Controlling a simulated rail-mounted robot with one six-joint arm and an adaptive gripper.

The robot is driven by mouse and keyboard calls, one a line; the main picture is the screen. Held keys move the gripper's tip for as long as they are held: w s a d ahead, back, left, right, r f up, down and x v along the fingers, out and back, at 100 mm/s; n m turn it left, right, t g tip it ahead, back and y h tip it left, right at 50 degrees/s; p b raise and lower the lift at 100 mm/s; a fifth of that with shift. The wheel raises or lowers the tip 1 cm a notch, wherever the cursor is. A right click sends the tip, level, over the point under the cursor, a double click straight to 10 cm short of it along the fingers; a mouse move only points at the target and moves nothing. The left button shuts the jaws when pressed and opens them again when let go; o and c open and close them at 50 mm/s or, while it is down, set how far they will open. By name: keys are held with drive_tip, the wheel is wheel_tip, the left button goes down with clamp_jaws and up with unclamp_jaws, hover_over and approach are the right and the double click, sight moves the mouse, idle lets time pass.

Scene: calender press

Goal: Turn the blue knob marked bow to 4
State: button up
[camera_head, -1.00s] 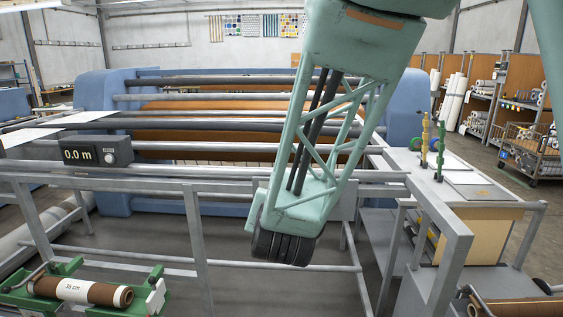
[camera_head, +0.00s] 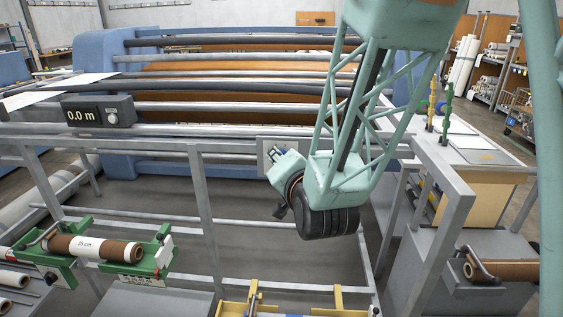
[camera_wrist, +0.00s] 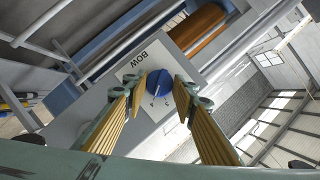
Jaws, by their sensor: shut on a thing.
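The blue knob (camera_wrist: 158,82) sits on a pale plate marked BOW (camera_wrist: 132,62) in the wrist view. The digits 3 and 4 show on the plate near the knob's lower edge. The knob's exact pointing is too small to read surely. My gripper (camera_wrist: 160,84) has its two ribbed yellow fingers on either side of the knob and is shut on it. In the head view my gripper (camera_head: 273,152) is at a grey panel on the machine's front rail, and the knob is hidden there.
A grey box reading 0.0 m (camera_head: 97,111) sits on the rail to the left. A green cradle holds a brown roll (camera_head: 95,247) at lower left. Yellow brackets (camera_head: 250,303) stand at bottom centre. A side table (camera_head: 470,155) is at right. Grey frame bars surround my arm.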

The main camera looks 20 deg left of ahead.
drive_tip(key=shift+f+m+y, duration=0.1)
drive_tip(key=shift+m+y, duration=0.4)
drive_tip(key=shift+m, duration=0.4)
drive_tip(key=o, duration=0.9)
drive_tip(key=shift+c, duration=0.2)
drive_tip(key=shift+n+h, duration=0.3)
drive_tip(key=shift+n, duration=0.3)
drive_tip(key=shift+a+n+h, duration=0.1)
drive_tip(key=shift+n+h, duration=0.4)
drive_tip(key=shift+n, duration=0.3)
